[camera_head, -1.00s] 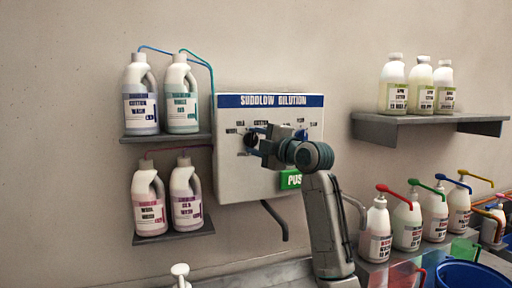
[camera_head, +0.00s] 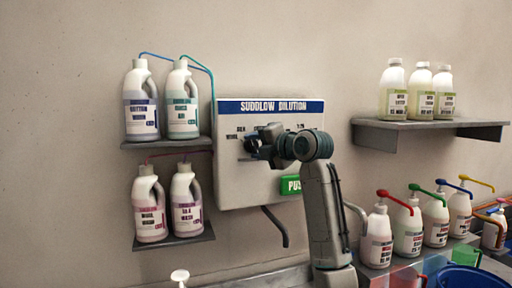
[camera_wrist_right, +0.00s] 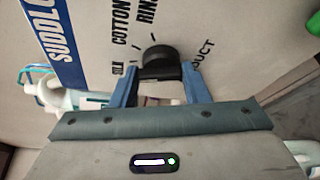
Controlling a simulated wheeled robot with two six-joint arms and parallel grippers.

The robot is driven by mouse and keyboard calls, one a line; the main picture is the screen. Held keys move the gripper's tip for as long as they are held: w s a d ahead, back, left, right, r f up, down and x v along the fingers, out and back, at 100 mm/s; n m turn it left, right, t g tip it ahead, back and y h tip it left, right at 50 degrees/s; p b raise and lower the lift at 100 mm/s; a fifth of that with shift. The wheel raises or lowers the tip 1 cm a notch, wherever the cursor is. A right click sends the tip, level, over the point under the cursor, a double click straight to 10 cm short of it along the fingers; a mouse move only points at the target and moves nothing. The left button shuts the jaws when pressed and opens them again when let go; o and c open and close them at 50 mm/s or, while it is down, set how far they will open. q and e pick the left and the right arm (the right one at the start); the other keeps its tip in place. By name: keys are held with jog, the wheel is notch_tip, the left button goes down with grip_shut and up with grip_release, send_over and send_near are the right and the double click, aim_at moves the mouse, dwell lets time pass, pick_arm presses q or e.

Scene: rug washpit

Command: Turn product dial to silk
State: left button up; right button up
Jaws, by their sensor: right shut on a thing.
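The white dispenser panel (camera_head: 232,185), headed SUDDLOW DILUTION, hangs on the wall. In the head view its black product dial (camera_head: 250,144) is mostly hidden by my right gripper (camera_head: 256,142). In the right wrist view the dial (camera_wrist_right: 158,58) sits between the blue fingers of my right gripper (camera_wrist_right: 160,74), which is shut on it. The printed words SILK, COTTON and part of RINSE stand around the dial, with SILK to its left in the wrist view. I cannot tell which word the dial points to. My left gripper is out of view.
A green push button (camera_head: 290,185) is low on the panel, beside my right forearm. Shelves with jugs (camera_head: 141,105) and thin hoses are left of it. A shelf (camera_head: 430,128) with several bottles and a row of pump bottles (camera_head: 408,230) are at right.

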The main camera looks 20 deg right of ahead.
jog(key=shift+f, duration=0.15)
jog(key=o, duration=1)
jog(key=shift+s, duration=0.1)
jog(key=shift+s+d+b, duration=0.2)
jog(key=shift+s+b, duration=0.1)
jog(key=shift+b, duration=0.05)
jog(key=b+v, duration=0.4)
jog(key=v, duration=0.6)
